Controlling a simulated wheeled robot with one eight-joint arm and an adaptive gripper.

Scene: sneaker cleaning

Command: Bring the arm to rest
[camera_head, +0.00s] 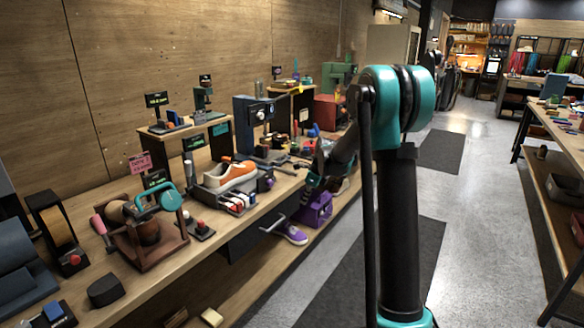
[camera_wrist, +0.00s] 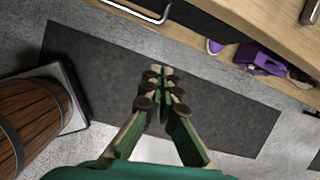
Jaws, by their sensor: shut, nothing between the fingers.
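My gripper (camera_wrist: 160,75) shows in the wrist view with its green fingers drawn together at the tips and nothing between them. It points at a dark floor mat (camera_wrist: 225,112), clear of the bench. In the head view my arm (camera_head: 392,180) rises at the centre right, bends at a teal joint and reaches left toward the bench's front side. The gripper end there is small and partly lost against the bench items. An orange and white sneaker (camera_head: 230,175) sits on the bench, away from my gripper.
The wooden bench (camera_head: 150,285) runs along the left wall with tools and small stands. A purple shoe (camera_head: 291,234) and a purple box (camera_head: 316,208) sit on its lower shelf. A wooden barrel (camera_wrist: 30,118) stands left in the wrist view. The aisle floor (camera_head: 480,230) on the right is clear.

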